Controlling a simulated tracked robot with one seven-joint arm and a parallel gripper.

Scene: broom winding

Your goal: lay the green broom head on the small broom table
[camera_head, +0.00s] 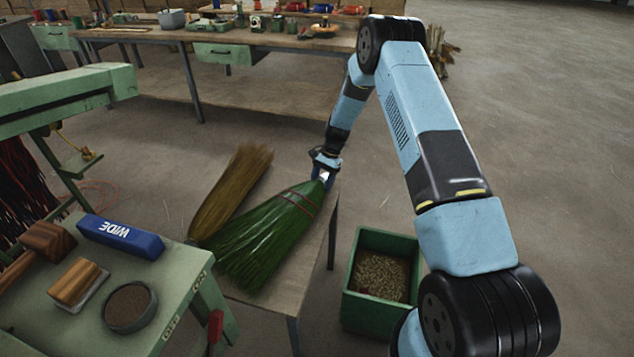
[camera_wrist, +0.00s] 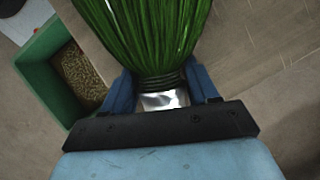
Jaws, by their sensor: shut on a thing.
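The green broom head (camera_head: 268,232) has a red binding and a shiny metal collar at its narrow end. My gripper (camera_head: 324,172) is shut on that collar. In the wrist view the collar (camera_wrist: 163,100) sits between my two blue fingers, with the green bristles (camera_wrist: 145,35) fanning away from me. The small broom table (camera_head: 312,262) is under the green head. I cannot tell whether the bristles touch its top. A tan broom head (camera_head: 232,188) lies at the table's far left side, beside the green one.
A green bin (camera_head: 380,278) of grain-like bits stands on the floor right of the table; it also shows in the wrist view (camera_wrist: 50,65). A green bench (camera_head: 165,300) with a blue WIDE block (camera_head: 120,236) is at left. A long workbench (camera_head: 250,38) stands behind.

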